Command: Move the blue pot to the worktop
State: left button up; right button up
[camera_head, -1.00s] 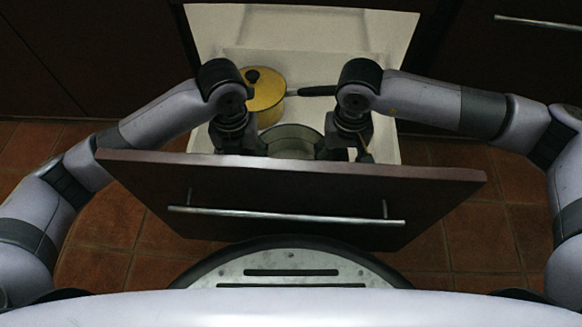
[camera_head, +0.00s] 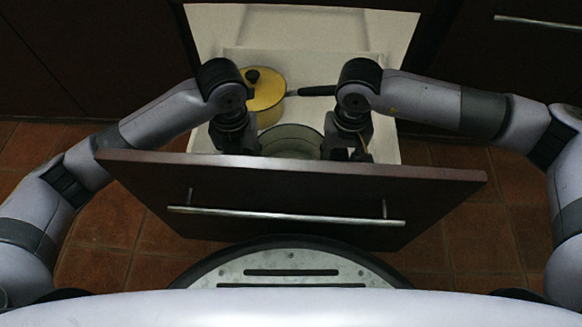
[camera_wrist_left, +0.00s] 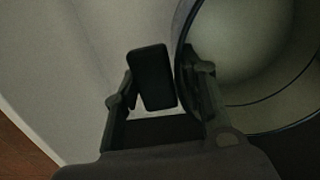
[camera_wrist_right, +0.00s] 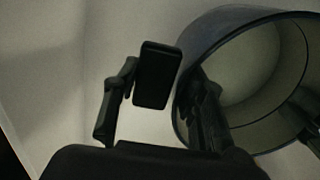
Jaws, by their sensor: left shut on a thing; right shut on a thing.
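The blue pot (camera_head: 292,134) stands in the open drawer, open at the top, with a dark rim and a pale inside. The drawer front and my grippers hide its lower part. My left gripper (camera_head: 250,147) is shut on the left side of its wall. In the left wrist view one finger reaches inside the pot (camera_wrist_left: 262,88) and the other is outside. My right gripper (camera_head: 341,147) is shut on the right side of the wall. The right wrist view shows its fingers at the rim of the pot (camera_wrist_right: 232,20). The worktop cannot be made out.
A yellow lidded pot (camera_head: 264,92) with a black knob and long dark handle stands behind the blue pot in the pale drawer (camera_head: 345,72). The tall drawer front (camera_head: 290,190) with its bar handle (camera_head: 285,215) stands between my base and the pots. Dark cabinets flank the drawer.

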pick_arm(q)
jog(key=shift+a+r, duration=0.1)
grip_shut()
pick_arm(e)
jog(key=shift+d+r, duration=0.1)
grip_shut()
